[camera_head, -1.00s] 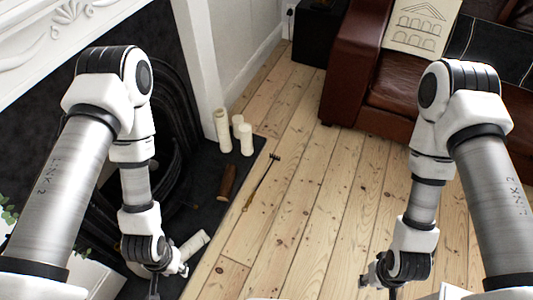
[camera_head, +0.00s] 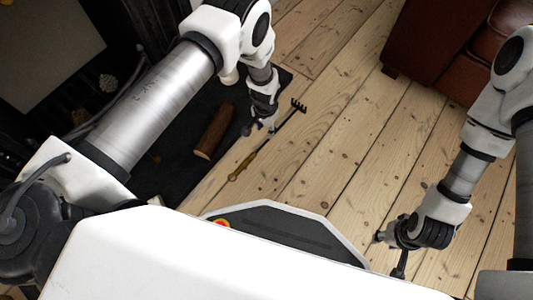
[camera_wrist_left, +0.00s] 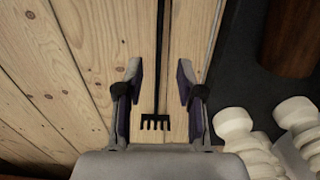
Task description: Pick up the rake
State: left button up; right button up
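The rake (camera_head: 268,140) lies on the floorboards beside the dark hearth slab. It has a wooden handle (camera_head: 241,167), a thin dark shaft and a black toothed head (camera_head: 298,106). My left gripper (camera_head: 260,127) is over the rake's shaft, pointing down. In the left wrist view the left gripper (camera_wrist_left: 158,75) is open, with the dark shaft (camera_wrist_left: 160,55) running between its two fingers and the toothed head (camera_wrist_left: 156,122) nearer the palm side. The handle is outside that view. My right gripper (camera_head: 391,245) hangs over bare floor at the right, away from the rake; its opening is unclear.
A brown log (camera_head: 214,131) lies on the dark hearth slab (camera_head: 185,165) left of the rake. White candles (camera_wrist_left: 235,125) stand close to the left gripper in the wrist view. A brown leather sofa (camera_head: 430,45) is at the back right. The floor between is clear.

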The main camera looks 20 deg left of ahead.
aim_at(266, 140)
pick_arm(q)
jog(key=f+b, duration=0.2)
jog(key=f, duration=0.1)
jog(key=f+b, duration=0.2)
jog(key=f, duration=0.1)
jog(key=f+b, duration=0.2)
jog(key=shift+w+d+f, duration=0.15)
jog(key=shift+w+f, duration=0.1)
jog(key=shift+f, duration=0.15)
jog(key=shift+r, duration=0.15)
grip_shut()
